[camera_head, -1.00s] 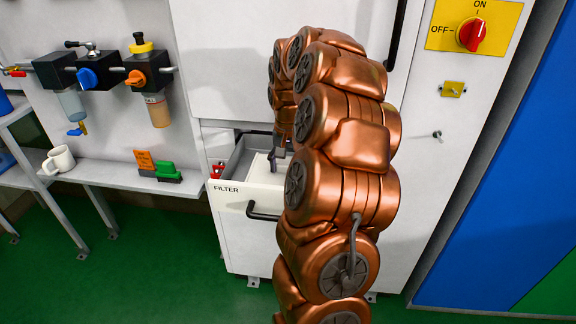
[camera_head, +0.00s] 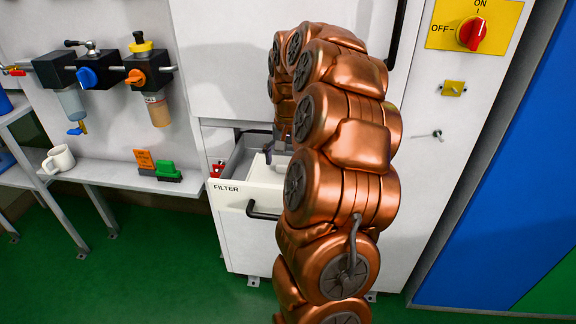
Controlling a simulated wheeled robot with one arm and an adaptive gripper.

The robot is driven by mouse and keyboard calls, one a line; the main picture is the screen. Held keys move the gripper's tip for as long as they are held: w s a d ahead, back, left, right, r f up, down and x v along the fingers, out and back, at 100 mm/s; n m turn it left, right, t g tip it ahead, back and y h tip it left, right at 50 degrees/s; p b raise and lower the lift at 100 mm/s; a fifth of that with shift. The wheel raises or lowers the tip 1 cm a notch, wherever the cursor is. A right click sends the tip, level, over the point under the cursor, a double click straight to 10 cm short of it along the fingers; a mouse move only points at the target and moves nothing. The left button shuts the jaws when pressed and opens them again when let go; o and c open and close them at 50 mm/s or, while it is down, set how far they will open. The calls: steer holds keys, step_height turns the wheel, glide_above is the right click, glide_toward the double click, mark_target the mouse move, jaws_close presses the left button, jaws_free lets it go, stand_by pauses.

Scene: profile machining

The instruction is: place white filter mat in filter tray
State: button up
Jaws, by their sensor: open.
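The filter tray (camera_head: 231,196) is a drawer labelled FILTER, pulled out from the white cabinet. The white filter mat (camera_head: 257,172) lies inside it as a pale flat sheet, partly hidden by my arm. My gripper (camera_head: 268,158) is open above the mat, at the right part of the drawer opening. Its far finger and the right side of the tray are hidden behind my copper arm. I cannot tell whether the mat lies fully flat.
The drawer's black handle (camera_head: 262,211) sticks out in front. A red rotary switch (camera_head: 471,34) is at upper right. The green floor in front is clear.

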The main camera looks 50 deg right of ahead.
mark_target(287, 166)
step_height(287, 166, up, 11)
steer(key=shift+f+b, duration=0.2)
steer(key=shift+b, duration=0.1)
steer(key=s+a+f+n+g, duration=0.1)
steer(key=s+a+n, duration=0.2)
steer(key=a, duration=0.7)
steer(key=s+a+f+n, duration=0.2)
steer(key=a+n, duration=0.1)
steer(key=a, duration=0.7)
steer(key=s+a+f+n, duration=0.1)
steer(key=s+a+f, duration=0.2)
steer(key=s, duration=0.3)
steer(key=s+a+f+n+g, duration=0.1)
steer(key=s+a+f+n, duration=0.1)
steer(key=s+a, duration=0.3)
steer(key=s+a+f+n, duration=0.2)
steer(key=s+a+f, duration=0.2)
steer(key=s, duration=0.4)
steer(key=shift+s+a+g, duration=0.2)
steer(key=shift+a+g, duration=0.05)
steer(key=shift+g, duration=0.05)
